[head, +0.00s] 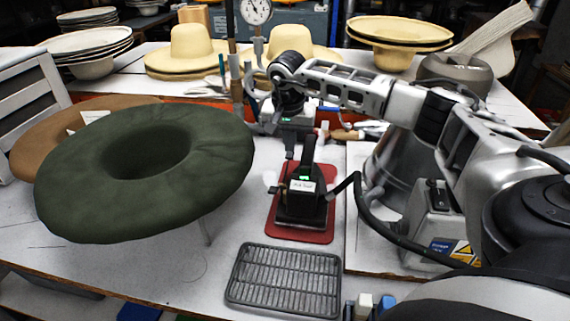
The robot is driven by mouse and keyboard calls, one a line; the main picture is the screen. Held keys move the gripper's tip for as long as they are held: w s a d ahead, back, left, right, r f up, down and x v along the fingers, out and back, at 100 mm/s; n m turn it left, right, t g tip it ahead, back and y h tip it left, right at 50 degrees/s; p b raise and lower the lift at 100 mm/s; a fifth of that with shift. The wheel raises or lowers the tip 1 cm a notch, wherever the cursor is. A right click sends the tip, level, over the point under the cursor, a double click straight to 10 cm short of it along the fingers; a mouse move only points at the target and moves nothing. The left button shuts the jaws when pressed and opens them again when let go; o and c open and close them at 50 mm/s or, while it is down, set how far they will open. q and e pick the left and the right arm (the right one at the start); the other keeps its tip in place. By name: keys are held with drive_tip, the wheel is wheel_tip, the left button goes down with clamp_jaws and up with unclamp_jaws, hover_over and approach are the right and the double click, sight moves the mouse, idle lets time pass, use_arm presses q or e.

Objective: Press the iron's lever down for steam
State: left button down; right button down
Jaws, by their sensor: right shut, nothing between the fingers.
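A black iron (305,207) with a small white label and a green light stands on a red mat (322,236) in the middle of the table. Its dark handle (309,152) rises at the top. Its lever is too small and dark to tell apart from the handle. My right gripper (291,154) reaches in from the right and points down just behind and above the iron. It is shut and empty. I cannot tell whether its fingertips touch the iron. My left gripper is not in view.
A large dark green hat form (95,200) fills the left side. A metal rack (285,281) lies in front of the mat. A silver vessel (392,170) and a control box (432,220) stand to the right. Pale hats (193,45) stand behind.

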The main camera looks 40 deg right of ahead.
wheel_tip(320, 180, up, 7)
drive_tip(key=p, duration=0.6)
idle(0.7)
